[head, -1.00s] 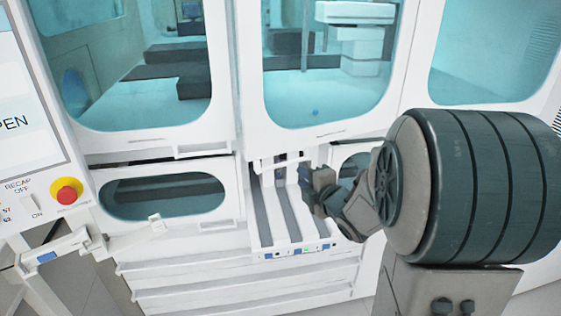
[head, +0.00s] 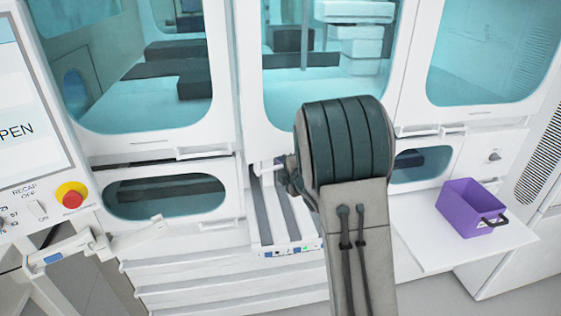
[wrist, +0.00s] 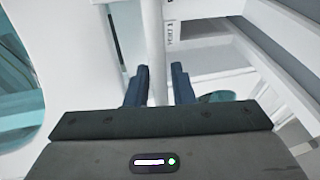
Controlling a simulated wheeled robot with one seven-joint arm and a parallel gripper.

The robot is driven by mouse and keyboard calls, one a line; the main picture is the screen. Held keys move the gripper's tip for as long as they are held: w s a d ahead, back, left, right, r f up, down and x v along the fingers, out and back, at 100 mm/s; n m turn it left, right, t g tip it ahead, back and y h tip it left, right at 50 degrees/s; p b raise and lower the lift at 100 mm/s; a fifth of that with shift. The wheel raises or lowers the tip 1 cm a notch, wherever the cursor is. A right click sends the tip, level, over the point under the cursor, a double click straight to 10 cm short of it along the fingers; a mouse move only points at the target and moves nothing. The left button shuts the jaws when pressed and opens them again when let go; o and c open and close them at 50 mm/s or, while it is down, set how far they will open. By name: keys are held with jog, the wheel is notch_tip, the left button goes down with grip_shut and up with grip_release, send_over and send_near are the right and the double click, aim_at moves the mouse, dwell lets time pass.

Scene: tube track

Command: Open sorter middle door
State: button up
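The sorter's middle door (head: 252,120) is a tall white-framed door with a large teal window in the head view. It looks closed. My gripper is at its lower edge, mostly hidden behind my arm in the head view. In the wrist view my gripper (wrist: 161,85) has two dark blue fingers, apart, with a white bar (wrist: 155,45) between them. The bar looks like the door's handle. A gap shows between the bar and the right finger; whether the left finger touches it I cannot tell.
Below the middle door a white tray with grey rails (head: 262,212) sticks out. A left window door (head: 165,196) and a right small window (head: 420,165) flank it. A purple bin (head: 470,207) stands on a white shelf (head: 420,235) at right. A red button (head: 71,195) is at left.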

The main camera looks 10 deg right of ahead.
jog(key=shift+w+a+f, duration=0.1)
jog(key=shift+w, duration=0.35)
grip_shut()
jog(key=shift+a, duration=0.1)
jog(key=shift+s, duration=0.1)
